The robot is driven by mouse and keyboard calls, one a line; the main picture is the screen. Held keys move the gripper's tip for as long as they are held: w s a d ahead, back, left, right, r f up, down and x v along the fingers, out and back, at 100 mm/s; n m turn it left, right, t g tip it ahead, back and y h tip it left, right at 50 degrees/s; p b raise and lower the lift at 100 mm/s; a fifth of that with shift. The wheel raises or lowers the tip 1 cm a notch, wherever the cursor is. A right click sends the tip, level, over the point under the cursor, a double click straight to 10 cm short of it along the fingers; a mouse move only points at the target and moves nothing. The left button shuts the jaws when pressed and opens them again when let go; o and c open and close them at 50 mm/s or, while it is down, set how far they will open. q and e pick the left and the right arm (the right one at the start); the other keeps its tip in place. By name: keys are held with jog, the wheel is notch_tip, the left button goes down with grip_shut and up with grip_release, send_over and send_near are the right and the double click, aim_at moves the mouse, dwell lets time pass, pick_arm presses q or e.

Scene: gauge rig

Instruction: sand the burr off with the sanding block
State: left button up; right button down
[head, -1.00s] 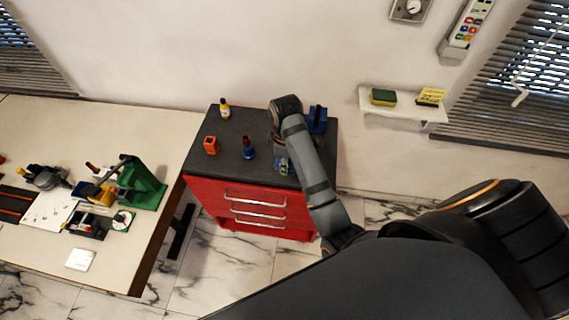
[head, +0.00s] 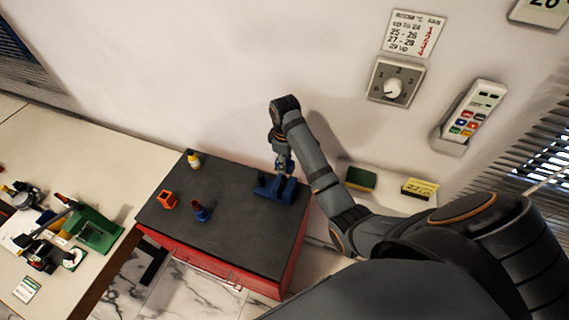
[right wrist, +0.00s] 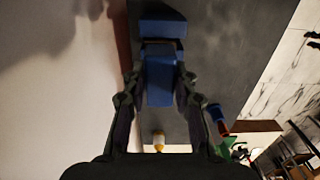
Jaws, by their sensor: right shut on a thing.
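My right gripper (head: 285,165) is over the back right of the dark cabinet top, right at a blue vise-like fixture (head: 274,189). In the right wrist view the gripper (right wrist: 159,88) is shut on a blue block (right wrist: 158,76), which I take to be the sanding block. Beyond its end is a wider blue body (right wrist: 160,22), apparently the fixture. I cannot tell whether the block touches it. The burr cannot be made out; the fingers and block cover that spot. My left gripper is not in view.
The wall is close behind. The cabinet's middle is clear.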

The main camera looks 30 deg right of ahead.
aim_at(285, 178)
jog(key=shift+d, duration=0.1)
jog(key=shift+s+a+f, duration=0.1)
jog(key=shift+a+f, duration=0.3)
jog(key=shift+f, duration=0.15)
jog(key=shift+d+f, duration=0.2)
jog(key=shift+f, duration=1.1)
jog(key=shift+a, duration=0.15)
jog(key=shift+f, duration=0.55)
jog(key=shift+d, duration=0.2)
jog(key=shift+s+d, duration=0.45)
jog(key=shift+s, duration=0.15)
jog(key=shift+a, duration=0.1)
